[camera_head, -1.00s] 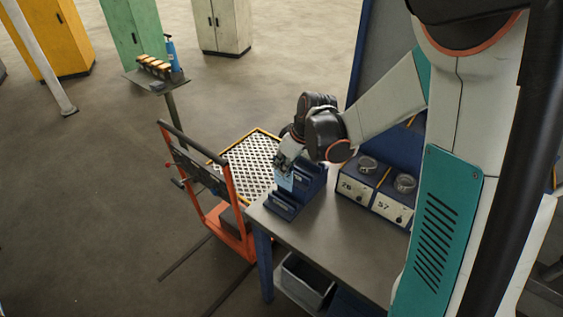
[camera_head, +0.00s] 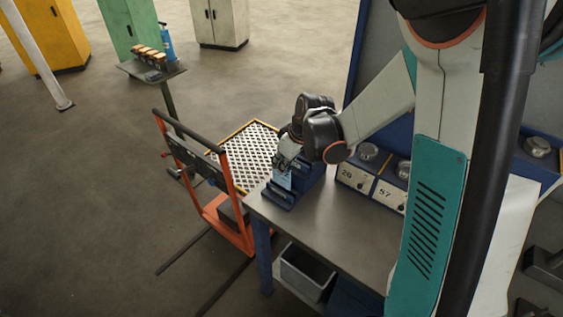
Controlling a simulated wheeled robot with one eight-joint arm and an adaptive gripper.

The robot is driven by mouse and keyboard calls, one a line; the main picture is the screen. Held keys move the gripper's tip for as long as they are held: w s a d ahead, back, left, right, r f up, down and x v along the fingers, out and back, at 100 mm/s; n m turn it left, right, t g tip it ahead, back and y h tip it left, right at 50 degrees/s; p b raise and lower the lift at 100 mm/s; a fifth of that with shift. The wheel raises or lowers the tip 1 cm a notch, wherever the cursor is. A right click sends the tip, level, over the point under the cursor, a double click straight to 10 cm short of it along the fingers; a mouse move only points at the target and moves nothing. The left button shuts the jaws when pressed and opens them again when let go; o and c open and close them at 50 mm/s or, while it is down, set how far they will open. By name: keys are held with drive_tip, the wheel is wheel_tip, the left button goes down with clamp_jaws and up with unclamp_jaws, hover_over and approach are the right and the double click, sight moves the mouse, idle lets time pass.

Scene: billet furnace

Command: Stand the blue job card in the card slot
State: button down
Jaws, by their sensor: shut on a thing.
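The blue job card (camera_head: 283,178) is a small light-blue sheet held upright at the tip of my gripper (camera_head: 287,163). My gripper is shut on its upper part and points down. The dark blue slotted rack (camera_head: 279,197), which looks like the card slot holder, stands at the left end of the grey workbench. The card's lower edge is at the front part of the rack. I cannot tell whether it is inside a slot or just in front of or above it. My wrist hides part of the rack behind.
Number-marked boxes (camera_head: 358,179) with round metal knobs stand on the workbench (camera_head: 318,225) right of the rack. An orange trolley (camera_head: 234,215) stands close to the bench's left end. A grated platform (camera_head: 247,160) lies behind. The bench front is clear.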

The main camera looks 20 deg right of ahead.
drive_tip(key=shift+f+b, duration=1.4)
drive_tip(key=shift+f, duration=0.3)
drive_tip(key=c, duration=1.7)
unclamp_jaws()
drive_tip(key=shift+o, duration=0.2)
drive_tip(key=v, duration=1.2)
drive_tip(key=s+a+r+m+t+h+b, duration=0.1)
drive_tip(key=s+m, duration=0.2)
drive_tip(key=s, duration=0.6)
drive_tip(key=s+a+r+m+t+h+b, duration=0.1)
drive_tip(key=s+m+t+b, duration=0.1)
drive_tip(key=s, duration=0.7)
drive_tip(key=shift+s+a+r+m+t, duration=0.25)
drive_tip(key=shift+s+r+m+t, duration=0.1)
drive_tip(key=shift+m, duration=0.55)
